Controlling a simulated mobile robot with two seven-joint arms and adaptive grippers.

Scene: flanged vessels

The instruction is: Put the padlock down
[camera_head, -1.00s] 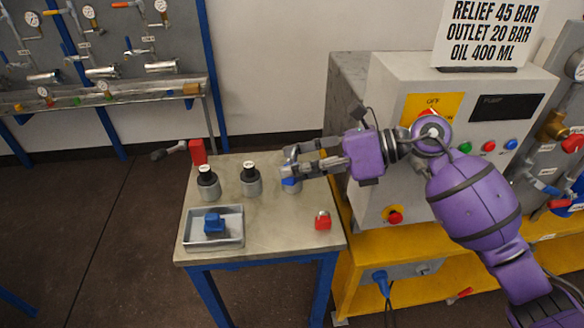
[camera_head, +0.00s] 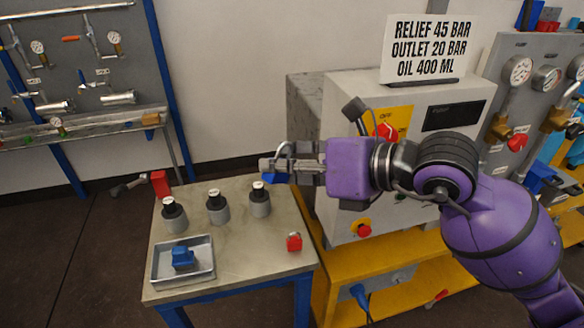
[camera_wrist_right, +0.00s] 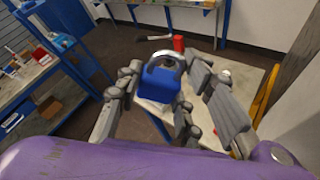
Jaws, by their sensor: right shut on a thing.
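My right gripper (camera_head: 272,165) is shut on a blue padlock (camera_head: 276,178) with a silver shackle. It holds the padlock in the air, above and beside the rightmost of three grey cylinders with black tops (camera_head: 260,203). In the right wrist view the padlock (camera_wrist_right: 168,84) hangs between the fingers, with its shackle toward the top of the picture. A red padlock (camera_head: 294,243) stands near the table's right edge. My left gripper is not in view.
A red block (camera_head: 160,184) is at the table's back left corner. A grey control cabinet (camera_head: 340,115) on a yellow base (camera_head: 390,265) stands close on the right, with a sign (camera_head: 430,50) on top. The table's front middle, between tray and red padlock, is bare.

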